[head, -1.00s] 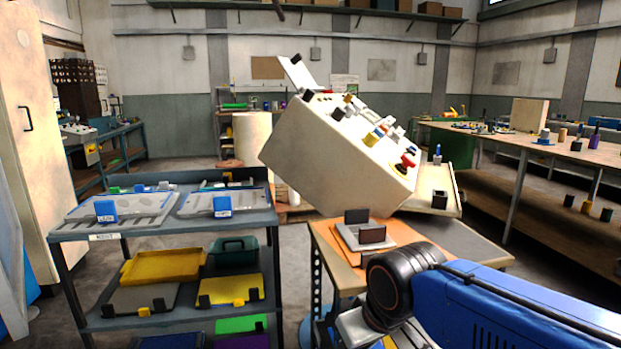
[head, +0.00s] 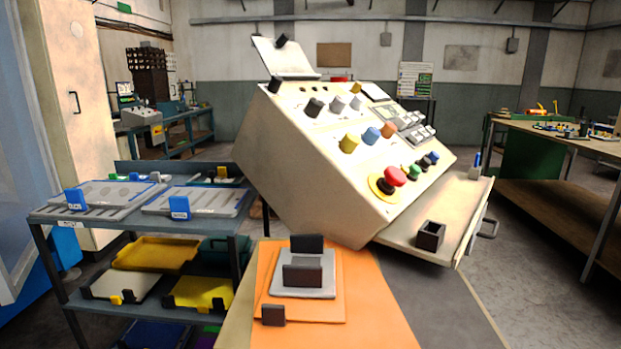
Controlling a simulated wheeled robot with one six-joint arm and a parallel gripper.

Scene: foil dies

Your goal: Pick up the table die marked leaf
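Two flat grey dies lie on top of the shelf cart at the left, each with an upright blue tag: a left die (head: 108,194) and a right die (head: 216,201). The lettering on their tags is too small to read for certain. A small grey plate (head: 302,285) with dark upright blocks on it lies on an orange sheet on the table in front of me. I see no leaf mark on it. My gripper is not in view.
A large tilted cream console (head: 300,175) with knobs and buttons stands behind the table (head: 385,325). An open drawer-like tray (head: 420,230) holds a dark cup (head: 430,235). Floor shows at the right.

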